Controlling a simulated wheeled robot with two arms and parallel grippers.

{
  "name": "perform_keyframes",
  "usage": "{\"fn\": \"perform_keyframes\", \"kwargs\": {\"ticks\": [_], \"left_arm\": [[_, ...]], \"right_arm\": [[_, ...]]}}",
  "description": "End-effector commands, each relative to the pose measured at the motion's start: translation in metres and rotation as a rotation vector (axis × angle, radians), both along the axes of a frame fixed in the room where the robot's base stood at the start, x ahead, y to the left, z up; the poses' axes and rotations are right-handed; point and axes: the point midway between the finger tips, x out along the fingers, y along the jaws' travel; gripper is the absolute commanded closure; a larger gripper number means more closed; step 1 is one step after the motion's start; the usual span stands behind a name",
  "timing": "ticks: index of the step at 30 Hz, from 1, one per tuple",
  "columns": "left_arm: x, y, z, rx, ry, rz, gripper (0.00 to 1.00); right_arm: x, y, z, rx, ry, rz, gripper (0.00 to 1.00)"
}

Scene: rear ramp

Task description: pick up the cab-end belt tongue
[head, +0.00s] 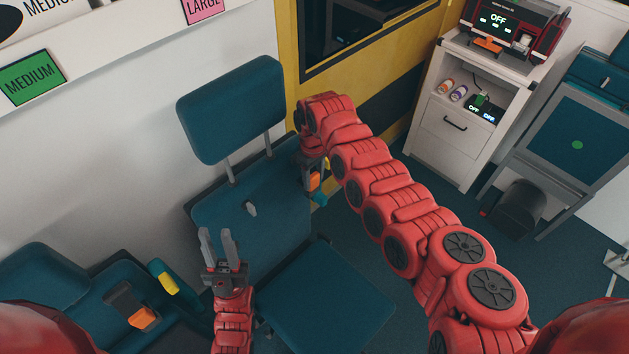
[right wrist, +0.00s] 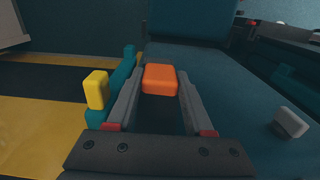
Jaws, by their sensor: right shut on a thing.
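The belt tongue, a dark piece with an orange block (head: 314,182), is at the right edge of the middle teal seat's back (head: 222,228). In the right wrist view its orange block (right wrist: 160,79) sits between the two grey fingers. My right gripper (head: 312,174) is shut on it, and the arm partly hides it in the head view. My left gripper (head: 218,243) is open and empty, fingers up, in front of the seat. A small grey peg (head: 250,209) shows on the seat back and in the right wrist view (right wrist: 291,121).
A yellow block (right wrist: 96,90) on a teal part stands just left of my right fingers. Another seat at lower left carries an orange-ended dark piece (head: 142,317) and a yellow block (head: 163,281). A white cabinet (head: 445,150) stands at right. Floor between is clear.

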Motion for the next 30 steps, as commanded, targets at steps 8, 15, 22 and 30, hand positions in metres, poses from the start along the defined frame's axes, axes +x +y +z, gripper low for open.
{"fn": "perform_keyframes", "kwargs": {"ticks": [8,15,22,30], "left_arm": [[0.000,0.000,-0.007,0.000,0.000,0.000,0.70],[0.000,0.000,-0.029,0.000,0.000,0.000,0.70],[0.000,0.000,-0.043,0.000,0.000,0.000,0.70],[0.000,0.000,-0.052,0.000,0.000,0.000,0.70]], "right_arm": [[0.001,0.000,0.014,0.000,-0.001,0.000,1.00],[0.001,0.000,0.058,0.001,-0.006,0.000,1.00],[0.002,-0.001,0.114,-0.004,-0.006,-0.001,1.00],[0.001,-0.001,0.158,-0.005,-0.004,0.001,1.00]]}}
